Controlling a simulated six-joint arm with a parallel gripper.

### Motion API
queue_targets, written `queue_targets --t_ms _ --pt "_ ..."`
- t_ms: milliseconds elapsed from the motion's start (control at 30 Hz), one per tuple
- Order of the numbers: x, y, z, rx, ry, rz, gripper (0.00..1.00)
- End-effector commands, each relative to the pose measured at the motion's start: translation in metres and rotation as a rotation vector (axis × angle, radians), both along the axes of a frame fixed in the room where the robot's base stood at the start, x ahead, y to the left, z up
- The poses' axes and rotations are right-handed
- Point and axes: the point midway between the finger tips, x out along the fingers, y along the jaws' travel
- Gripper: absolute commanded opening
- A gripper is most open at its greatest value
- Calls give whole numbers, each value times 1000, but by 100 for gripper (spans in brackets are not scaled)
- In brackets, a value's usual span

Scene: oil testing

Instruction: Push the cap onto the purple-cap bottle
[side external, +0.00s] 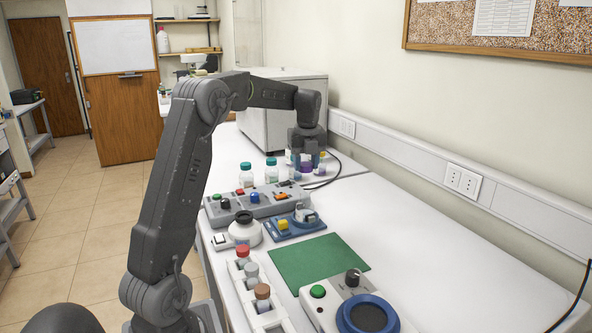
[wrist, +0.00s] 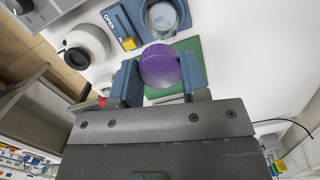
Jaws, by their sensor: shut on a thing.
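A purple cap (wrist: 159,66) sits between the two blue fingers of my gripper (wrist: 160,80) in the wrist view, and my gripper is shut on it. In the side view my gripper (side external: 306,160) is at the back of the bench, pointing down, with a small patch of the purple cap (side external: 306,168) at its fingertips. The cap's top hides whatever is under it in the wrist view. I cannot tell whether a bottle is beneath the cap or joined to it.
Two teal-capped bottles (side external: 271,169) stand left of my gripper, behind a grey control panel (side external: 262,208). A blue fixture with a yellow button (side external: 283,226) and a green mat (side external: 318,262) lie nearer. A rack (side external: 243,283) holds capped vials. The bench at right is clear.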

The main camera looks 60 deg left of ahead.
Motion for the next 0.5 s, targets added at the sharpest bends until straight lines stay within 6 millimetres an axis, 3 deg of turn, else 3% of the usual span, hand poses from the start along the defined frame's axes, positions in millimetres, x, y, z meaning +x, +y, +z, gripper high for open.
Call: queue_targets --t_ms 500 --pt "1 0 -40 -2 1 -1 20"
